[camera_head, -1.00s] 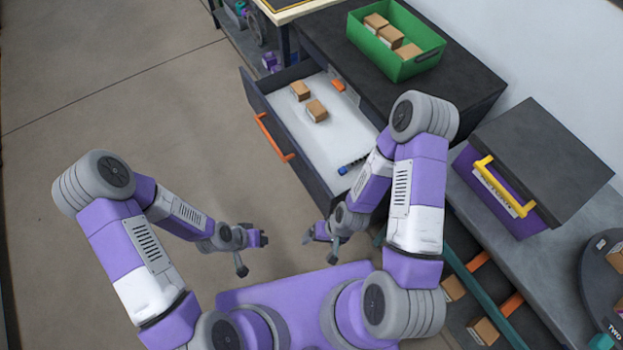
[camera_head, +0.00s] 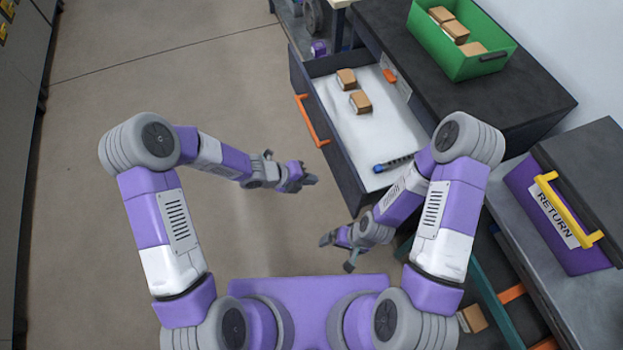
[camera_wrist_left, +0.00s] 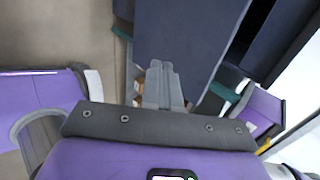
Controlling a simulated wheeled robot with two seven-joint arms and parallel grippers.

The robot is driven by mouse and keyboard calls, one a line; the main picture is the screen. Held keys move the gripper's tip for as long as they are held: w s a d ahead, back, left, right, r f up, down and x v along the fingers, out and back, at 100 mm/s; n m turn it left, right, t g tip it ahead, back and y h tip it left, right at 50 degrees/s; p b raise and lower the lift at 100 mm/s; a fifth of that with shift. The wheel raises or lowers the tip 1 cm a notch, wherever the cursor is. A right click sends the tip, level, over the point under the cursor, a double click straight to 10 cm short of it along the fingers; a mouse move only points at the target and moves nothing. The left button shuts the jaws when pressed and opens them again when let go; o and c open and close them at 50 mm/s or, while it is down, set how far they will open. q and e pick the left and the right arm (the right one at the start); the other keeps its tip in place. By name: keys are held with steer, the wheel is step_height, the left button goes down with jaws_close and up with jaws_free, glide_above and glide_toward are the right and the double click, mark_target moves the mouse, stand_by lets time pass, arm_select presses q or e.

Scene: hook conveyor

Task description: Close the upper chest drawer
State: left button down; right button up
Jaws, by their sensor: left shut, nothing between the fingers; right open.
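The upper chest drawer (camera_head: 341,150) is pulled out from the dark chest (camera_head: 450,95). Its dark front with an orange handle (camera_head: 311,121) faces left. Two small cardboard boxes (camera_head: 347,79) (camera_head: 360,101) and a blue marker (camera_head: 391,164) lie on its white floor. My left gripper (camera_head: 311,180) is shut and empty, left of the lower part of the drawer front and apart from it in the head view. In the left wrist view its closed fingers (camera_wrist_left: 164,84) show before a dark panel, probably the drawer front (camera_wrist_left: 187,40). My right gripper (camera_head: 338,254) is open and empty, below the drawer's near corner.
A green bin (camera_head: 462,52) with several boxes stands on the chest. A purple RETURN box (camera_head: 560,215) with a yellow handle sits on the right counter. A teal-edged rack (camera_head: 470,285) is at lower right. The floor left of the drawer is clear.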

mark_target(345, 178)
arm_select(q)
steer(key=b+x, duration=0.1)
steer(key=x, duration=0.2)
steer(key=r+x, duration=0.1)
steer(key=x, duration=0.2)
steer(key=d+b+x, duration=0.1)
steer(key=x, duration=0.2)
steer(key=shift+w+d+r+b, duration=0.1)
steer(key=shift+w+d+b, duration=0.1)
steer(key=shift+b, duration=0.1)
steer(key=shift+w+d, duration=0.15)
steer(key=shift+d, duration=0.35)
steer(key=shift+w+d, duration=0.1)
